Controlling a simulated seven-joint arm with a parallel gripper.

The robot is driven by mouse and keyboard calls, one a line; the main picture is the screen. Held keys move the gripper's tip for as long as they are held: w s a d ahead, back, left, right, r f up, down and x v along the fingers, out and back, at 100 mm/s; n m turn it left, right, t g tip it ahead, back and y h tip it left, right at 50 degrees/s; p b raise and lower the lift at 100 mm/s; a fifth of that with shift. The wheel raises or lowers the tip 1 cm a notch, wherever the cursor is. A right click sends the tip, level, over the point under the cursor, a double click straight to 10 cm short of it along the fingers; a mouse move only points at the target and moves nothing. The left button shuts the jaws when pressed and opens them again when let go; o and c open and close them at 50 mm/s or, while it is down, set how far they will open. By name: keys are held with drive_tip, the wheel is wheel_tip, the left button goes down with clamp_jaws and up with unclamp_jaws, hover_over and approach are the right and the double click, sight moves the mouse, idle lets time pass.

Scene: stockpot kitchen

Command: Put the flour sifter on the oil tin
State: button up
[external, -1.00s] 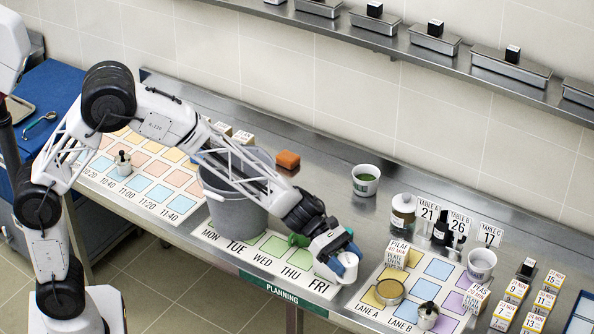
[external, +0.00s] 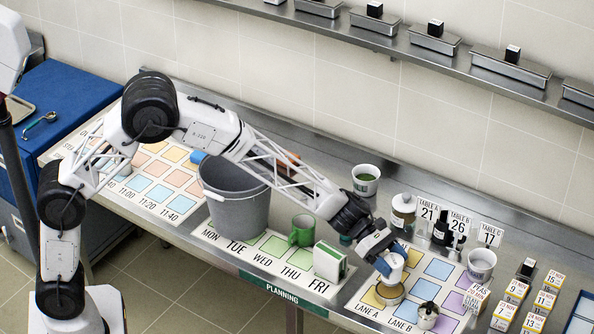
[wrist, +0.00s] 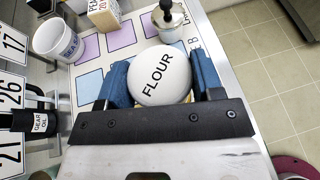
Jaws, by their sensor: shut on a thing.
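The flour sifter (wrist: 160,76) shows its round white top, lettered FLOUR, in the wrist view. My gripper (wrist: 162,84) is shut on it, with a blue finger on each side. In the external view my gripper (external: 387,264) is low over the lane mat, above a round gold-coloured tin (external: 389,296). I cannot tell whether the sifter touches that tin. I cannot tell for sure which one is the oil tin.
A small metal pot (external: 428,315) stands right of my gripper on the mat. Table signs (external: 458,222), a jar (external: 403,212) and a white cup (external: 481,264) stand behind. A green mug (external: 302,231), a white-and-green box (external: 330,262) and a big grey stockpot (external: 232,210) are left.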

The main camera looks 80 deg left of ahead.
sight(400, 278)
drive_tip(key=shift+w, duration=0.15)
drive_tip(key=shift+f, duration=1.75)
drive_tip(key=shift+f, duration=0.1)
drive_tip(key=o, duration=1)
drive_tip(key=v, duration=1.2)
